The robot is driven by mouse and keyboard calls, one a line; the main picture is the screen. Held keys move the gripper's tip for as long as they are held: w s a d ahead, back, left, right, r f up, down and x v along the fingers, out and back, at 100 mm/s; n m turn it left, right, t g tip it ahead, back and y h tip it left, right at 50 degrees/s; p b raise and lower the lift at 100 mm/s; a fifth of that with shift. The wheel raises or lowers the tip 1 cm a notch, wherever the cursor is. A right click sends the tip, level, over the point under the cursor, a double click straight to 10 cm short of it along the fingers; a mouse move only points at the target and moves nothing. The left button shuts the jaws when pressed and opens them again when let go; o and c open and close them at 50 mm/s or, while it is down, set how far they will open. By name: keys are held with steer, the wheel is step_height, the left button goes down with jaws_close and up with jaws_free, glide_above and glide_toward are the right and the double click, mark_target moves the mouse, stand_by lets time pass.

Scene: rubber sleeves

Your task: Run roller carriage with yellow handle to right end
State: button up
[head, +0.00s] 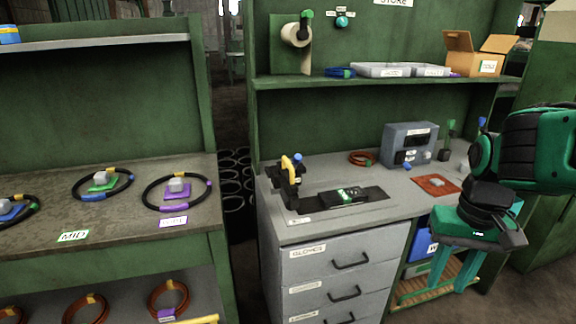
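The roller carriage (285,180) is a dark block with a yellow handle (290,168) and a blue knob on top. It stands at the left end of a low black bed (374,193) on the grey workbench. A small green and white piece (350,195) lies on the bed, to the right of the carriage. My gripper (454,279) points down at the right of the view, in front of the bench's right part and well apart from the carriage. Its two green fingers are spread, with nothing seen between them.
A grey box with dials (409,145), an orange mat (436,184) and an orange ring (362,158) lie on the bench, right of or behind the bed. A shelf (380,82) hangs above. A table with black rings (176,193) stands left, across a gap.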

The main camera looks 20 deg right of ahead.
steer(key=w+a+f+n+t, duration=0.2)
steer(key=w+a+t, duration=0.1)
steer(key=w, duration=0.9)
steer(key=m+t+y, duration=0.4)
steer(key=t+y, duration=0.1)
steer(key=t, duration=0.7)
glide_toward(288, 163)
steer(key=w, duration=0.1)
steer(key=x, duration=1)
steer(key=shift+w+d+f, duration=0.15)
steer(key=shift+w+f, duration=0.15)
steer(key=shift+f, duration=0.1)
steer(key=shift+c, duration=0.3)
